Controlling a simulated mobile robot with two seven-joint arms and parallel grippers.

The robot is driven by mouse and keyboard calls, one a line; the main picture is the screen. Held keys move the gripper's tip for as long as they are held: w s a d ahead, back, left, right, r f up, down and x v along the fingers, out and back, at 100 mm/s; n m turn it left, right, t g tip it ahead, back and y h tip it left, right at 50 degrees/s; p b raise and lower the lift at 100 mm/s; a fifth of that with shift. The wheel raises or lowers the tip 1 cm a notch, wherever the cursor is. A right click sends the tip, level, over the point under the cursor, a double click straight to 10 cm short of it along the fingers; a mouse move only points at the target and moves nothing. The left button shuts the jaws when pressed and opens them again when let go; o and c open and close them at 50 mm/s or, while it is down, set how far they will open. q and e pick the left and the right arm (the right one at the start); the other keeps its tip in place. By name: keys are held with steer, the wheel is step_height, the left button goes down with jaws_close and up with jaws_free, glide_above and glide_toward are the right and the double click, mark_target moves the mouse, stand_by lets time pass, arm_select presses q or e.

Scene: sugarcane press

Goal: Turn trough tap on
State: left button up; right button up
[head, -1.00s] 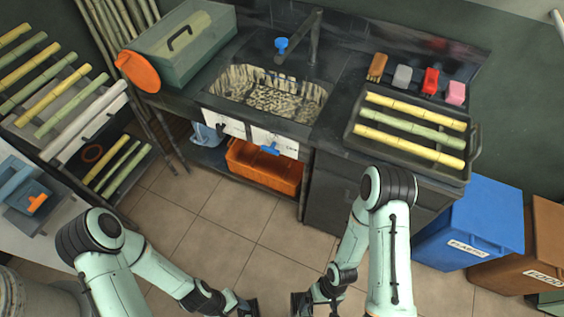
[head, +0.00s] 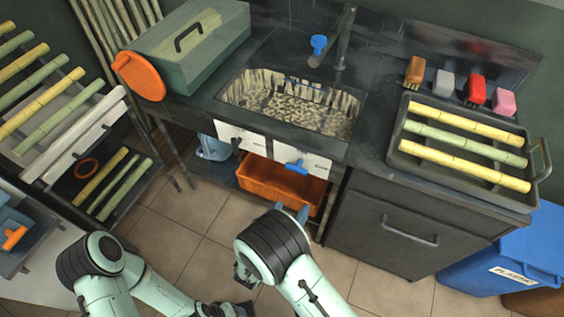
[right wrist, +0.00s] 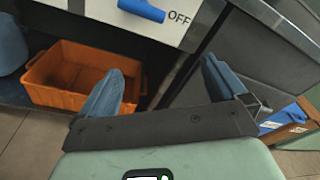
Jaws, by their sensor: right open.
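The trough (head: 290,97) is a speckled basin sunk in the dark counter. On its white front panels is a blue tap handle (head: 296,167). In the right wrist view the blue handle (right wrist: 142,8) is at the top edge, with "OFF" printed to its right. A dark handle (head: 237,142) sits on the panel further left. A second blue knob (head: 318,44) is on the spout above the trough. My right gripper (head: 291,211) is open and empty, below and apart from the blue handle; its fingers (right wrist: 162,70) are spread. My left gripper (head: 238,309) is partly cut off at the bottom edge.
An orange crate (head: 262,187) stands on the shelf under the trough, close by my right gripper. A tray (head: 404,158) of cane pieces is on the counter at right. A dark cabinet (head: 365,225) with a handle stands below it. A blue bin (head: 470,258) is at the right.

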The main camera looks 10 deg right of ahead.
mark_target(296, 168)
arm_select(q)
steer(key=shift+t, duration=0.4)
steer(key=w+f+b, duration=0.1)
steer(key=w+a+f, duration=0.1)
steer(key=w, duration=0.1)
steer(key=shift+a+f+b, duration=0.2)
steer(key=shift+b, duration=0.15)
arm_select(e)
steer(key=w+d, duration=0.1)
steer(key=w, duration=0.3)
steer(key=w+d+r+n+t, duration=0.1)
steer(key=w+d, duration=0.1)
steer(key=w, duration=0.2)
steer(key=w+d+r+t, duration=0.1)
steer(key=w, duration=0.3)
steer(key=shift+w+d+r+y, duration=0.1)
steer(key=shift+w+d+y, duration=0.2)
